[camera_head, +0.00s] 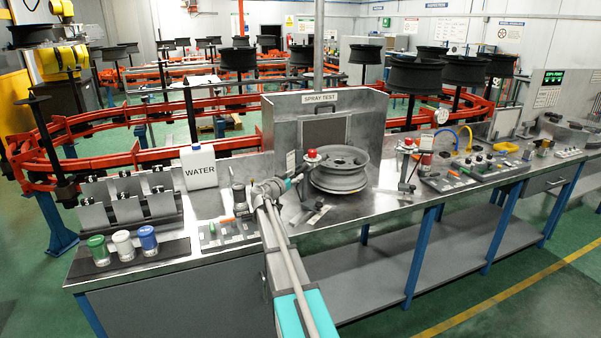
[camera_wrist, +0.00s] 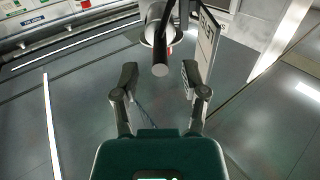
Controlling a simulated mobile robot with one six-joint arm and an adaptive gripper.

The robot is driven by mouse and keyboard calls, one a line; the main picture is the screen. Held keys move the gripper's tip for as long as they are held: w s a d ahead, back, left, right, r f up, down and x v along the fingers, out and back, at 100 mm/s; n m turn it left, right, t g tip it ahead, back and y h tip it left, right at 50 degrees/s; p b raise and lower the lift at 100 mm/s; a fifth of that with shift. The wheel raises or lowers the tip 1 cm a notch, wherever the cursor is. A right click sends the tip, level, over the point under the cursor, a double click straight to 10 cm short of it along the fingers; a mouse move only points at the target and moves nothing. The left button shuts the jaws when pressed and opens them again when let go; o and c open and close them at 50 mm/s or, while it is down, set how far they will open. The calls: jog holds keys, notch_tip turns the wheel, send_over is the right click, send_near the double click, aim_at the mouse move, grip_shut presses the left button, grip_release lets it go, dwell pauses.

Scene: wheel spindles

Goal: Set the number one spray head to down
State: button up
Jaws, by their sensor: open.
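A spray head with a red top (camera_head: 312,156) stands on a post left of the grey wheel (camera_head: 340,172). Its number cannot be read. My gripper (camera_wrist: 160,78) is open, with one finger on each side and nothing held. In the head view my gripper (camera_head: 292,182) is small and close to the left post. A second red-topped spray head (camera_head: 408,143) stands right of the wheel.
A white lettered plate (camera_wrist: 207,42) stands close to my right finger. The SPRAY TEST booth (camera_head: 297,128) is behind the wheel. A WATER bottle (camera_head: 198,168) and several grey holders stand left. Tools lie on the bench to the right.

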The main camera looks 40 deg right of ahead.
aim_at(306, 167)
jog(key=shift+x, duration=2.25)
grip_shut()
